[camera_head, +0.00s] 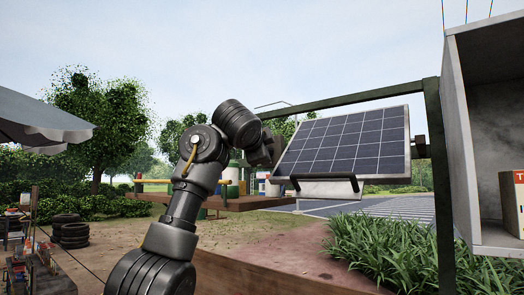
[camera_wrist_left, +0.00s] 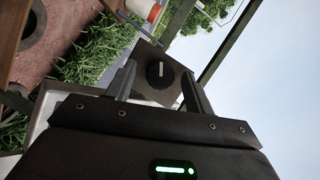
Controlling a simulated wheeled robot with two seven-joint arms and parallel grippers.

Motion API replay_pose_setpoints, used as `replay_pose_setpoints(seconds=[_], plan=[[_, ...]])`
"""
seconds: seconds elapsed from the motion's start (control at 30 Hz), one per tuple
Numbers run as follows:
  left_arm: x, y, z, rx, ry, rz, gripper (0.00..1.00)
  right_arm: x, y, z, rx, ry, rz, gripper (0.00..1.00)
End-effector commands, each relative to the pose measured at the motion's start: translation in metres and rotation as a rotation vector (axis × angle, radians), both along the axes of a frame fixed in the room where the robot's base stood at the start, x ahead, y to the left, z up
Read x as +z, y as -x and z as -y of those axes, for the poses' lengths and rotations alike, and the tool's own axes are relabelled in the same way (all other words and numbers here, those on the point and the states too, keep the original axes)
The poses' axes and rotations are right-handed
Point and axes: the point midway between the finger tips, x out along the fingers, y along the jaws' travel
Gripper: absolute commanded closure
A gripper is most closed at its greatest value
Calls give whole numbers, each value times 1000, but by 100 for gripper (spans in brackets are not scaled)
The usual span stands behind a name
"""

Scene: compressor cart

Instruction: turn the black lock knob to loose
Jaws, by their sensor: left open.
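The black lock knob (camera_wrist_left: 158,80) is round, with a short pale mark on its face. It sits on a dark grey plate (camera_wrist_left: 149,54) in the left wrist view. My left gripper (camera_wrist_left: 159,71) is open, with one finger to each side of the knob in that view. A gap shows on both sides, so the fingers look apart from it; I cannot tell the depth between them. In the head view my left arm reaches up to the left edge of the tilted solar panel (camera_head: 352,140). My right gripper is in neither view.
A dark green post (camera_head: 437,180) and rail (camera_head: 345,101) frame the panel. A black handle bar (camera_head: 322,179) runs along its lower edge. An open grey box (camera_head: 463,140) stands at the right. A wooden ledge (camera_head: 280,277) crosses below.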

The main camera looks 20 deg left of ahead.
Motion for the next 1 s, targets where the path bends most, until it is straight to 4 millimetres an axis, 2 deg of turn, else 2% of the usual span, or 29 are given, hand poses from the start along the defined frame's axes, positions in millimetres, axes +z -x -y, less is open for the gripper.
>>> replay_pose_setpoints(seconds=[0.13,0.23,0.5,0.7,0.83,1.0], plan=[[0,3,0,-2,0,2,47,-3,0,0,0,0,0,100],[-1,14,1,-2,1,3,47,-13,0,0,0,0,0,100],[4,67,0,-2,2,5,47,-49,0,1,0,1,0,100],[9,96,-1,-1,0,1,47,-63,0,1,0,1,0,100],[12,105,-1,0,1,1,47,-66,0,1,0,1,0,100],[14,107,-1,1,0,0,47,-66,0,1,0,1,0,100]])
